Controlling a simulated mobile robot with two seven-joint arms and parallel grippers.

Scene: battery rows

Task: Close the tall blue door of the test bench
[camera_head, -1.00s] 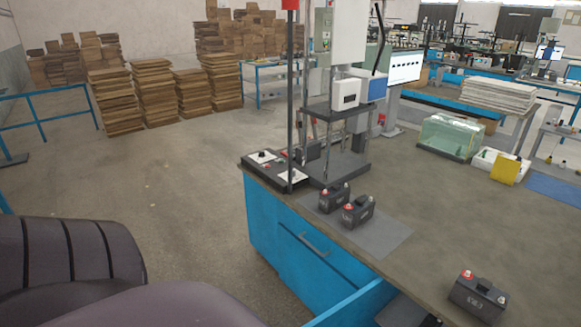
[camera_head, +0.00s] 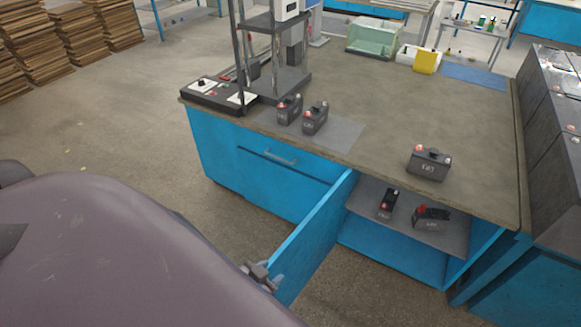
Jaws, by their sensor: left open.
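The tall blue door (camera_head: 312,240) of the test bench (camera_head: 425,120) stands wide open. It sticks out from the bench front toward the lower middle of the head view. My left gripper (camera_head: 262,275) is a small grey shape at the door's free edge, open. My large purple arm link hides most of it, and I cannot tell whether it touches the door. The open compartment has a grey shelf (camera_head: 420,232) with two dark batteries, one upright (camera_head: 387,204) and one wider (camera_head: 431,217). My right gripper is not in view.
Three dark batteries stand on the bench top, two on a grey mat (camera_head: 343,132) and one (camera_head: 429,162) near the front edge. A closed drawer with a handle (camera_head: 281,157) is left of the compartment. Grey units stand at right. Bare floor (camera_head: 130,140) lies left.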

